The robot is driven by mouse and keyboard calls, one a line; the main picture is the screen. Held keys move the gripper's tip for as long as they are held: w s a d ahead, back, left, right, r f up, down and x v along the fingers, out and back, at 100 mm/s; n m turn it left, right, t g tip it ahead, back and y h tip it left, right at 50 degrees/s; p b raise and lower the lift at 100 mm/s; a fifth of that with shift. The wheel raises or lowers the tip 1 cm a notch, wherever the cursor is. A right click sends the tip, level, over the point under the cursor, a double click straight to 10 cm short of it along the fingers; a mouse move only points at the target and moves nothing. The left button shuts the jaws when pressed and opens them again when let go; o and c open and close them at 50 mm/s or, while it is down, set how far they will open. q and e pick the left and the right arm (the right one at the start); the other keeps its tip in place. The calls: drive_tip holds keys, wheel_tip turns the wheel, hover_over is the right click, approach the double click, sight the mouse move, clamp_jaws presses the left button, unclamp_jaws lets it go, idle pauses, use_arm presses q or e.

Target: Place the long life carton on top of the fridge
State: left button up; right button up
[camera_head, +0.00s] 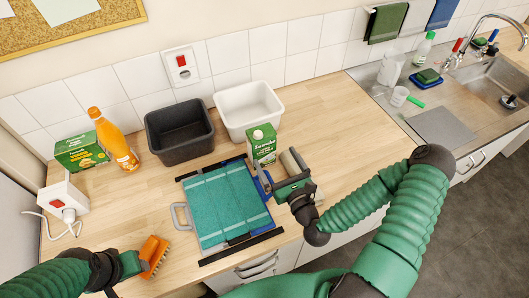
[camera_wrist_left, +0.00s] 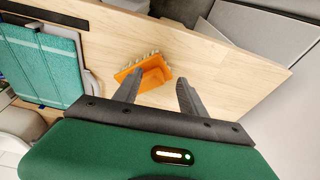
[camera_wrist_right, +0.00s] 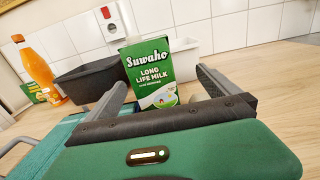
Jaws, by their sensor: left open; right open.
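The long life carton (camera_head: 262,146), green and white, stands upright on the wooden counter behind the teal cloth. In the right wrist view the carton (camera_wrist_right: 150,72), labelled "Suwaho Long Life Milk", stands ahead between the fingers. My right gripper (camera_head: 278,170) is open and empty, just in front of the carton, with a gap that I cannot judge exactly. My left gripper (camera_wrist_left: 158,80) is open near an orange brush (camera_wrist_left: 147,78) on the counter; it does not grip the brush. A pale grey panel (camera_head: 17,195) at the left edge may be the fridge; its top is not clearly seen.
A dark bin (camera_head: 180,130) and a white bin (camera_head: 248,108) stand behind the carton. A juice bottle (camera_head: 112,140) and a green box (camera_head: 80,152) stand at the back left. The teal cloth (camera_head: 225,205) lies in front. A sink (camera_head: 495,82) is at the right.

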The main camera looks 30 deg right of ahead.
sight(264, 150)
drive_tip(key=w, duration=0.2)
drive_tip(key=w+a, duration=0.1)
drive_tip(key=w, duration=0.5)
drive_tip(key=shift+a+r+p, duration=0.15)
drive_tip(key=shift+a+p, duration=0.2)
drive_tip(key=shift+a, duration=0.05)
drive_tip(key=shift+w+d, duration=0.25)
drive_tip(key=shift+d, duration=0.1)
drive_tip(key=shift+d+f, duration=0.2)
drive_tip(key=shift+c, duration=1.4)
drive_tip(key=shift+s+a+r, duration=0.1)
drive_tip(key=shift+a, duration=0.25)
drive_tip(key=c, duration=1)
drive_tip(key=shift+d, duration=0.15)
drive_tip(key=c, duration=0.8)
